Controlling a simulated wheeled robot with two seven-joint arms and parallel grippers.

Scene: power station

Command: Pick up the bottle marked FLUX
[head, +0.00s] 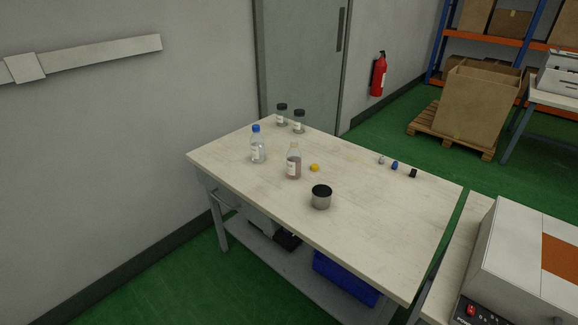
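Two bottles stand upright on the pale wooden table (390,220). One is clear with a blue cap (257,147) and a white label. The other holds a brownish-pink liquid (293,164), has a white label and seems to have no cap. Two small jars with black lids, a left one (282,115) and a right one (299,122), stand at the far edge. The label text is too small to read, so I cannot tell which one is marked FLUX. Neither of my grippers is in view.
A yellow cap (314,168) and a grey cup with a dark top (321,198) are near the bottles. Several small items, including a blue one (394,165), lie at the right edge. A grey machine (520,265) stands at lower right. A blue crate (345,279) sits below.

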